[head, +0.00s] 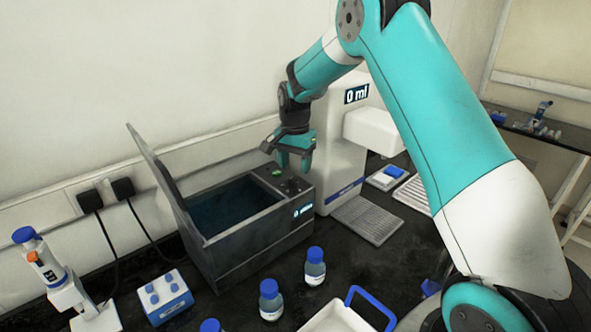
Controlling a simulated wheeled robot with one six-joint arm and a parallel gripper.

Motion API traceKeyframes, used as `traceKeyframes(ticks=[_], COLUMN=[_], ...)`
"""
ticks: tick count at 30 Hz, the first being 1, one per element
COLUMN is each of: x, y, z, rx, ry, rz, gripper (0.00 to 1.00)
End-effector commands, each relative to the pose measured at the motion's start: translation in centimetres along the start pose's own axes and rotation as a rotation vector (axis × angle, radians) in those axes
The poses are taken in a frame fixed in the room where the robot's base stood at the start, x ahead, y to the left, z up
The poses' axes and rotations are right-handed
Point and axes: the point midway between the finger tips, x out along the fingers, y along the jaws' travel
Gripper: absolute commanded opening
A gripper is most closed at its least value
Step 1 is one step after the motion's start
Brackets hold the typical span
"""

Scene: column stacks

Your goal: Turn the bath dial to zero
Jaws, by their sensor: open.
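The water bath (250,243) is a dark grey open box with its lid raised, on the black bench left of centre. Its control panel at the right end carries a small green-lit part (277,172) and a dark dial (296,186). A lit display (303,210) on its front seems to start with 0, but the rest is too small to read. My gripper (294,169) is open and points down just above the panel. Its fingers partly cover the dial area. I cannot tell whether they touch the dial or stand around it.
A white dispenser (343,150) reading 0 ml stands close behind and right of the bath. Blue-capped bottles (315,268) and a white tray with a blue handle (338,318) stand in front. A blue-and-white rack (166,297) and a pipette stand (65,285) are at left.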

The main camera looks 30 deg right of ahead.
Motion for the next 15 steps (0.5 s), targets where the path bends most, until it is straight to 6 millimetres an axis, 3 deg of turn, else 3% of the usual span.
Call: traceKeyframes(ticks=[6,15], x=[3.0,4.1], y=[0.0,0.0], z=[0.1,0.1], rx=[-0.001,-0.001], ry=[-0.002,0.000], rz=[0.002,0.000], gripper=[0.57,0.57])
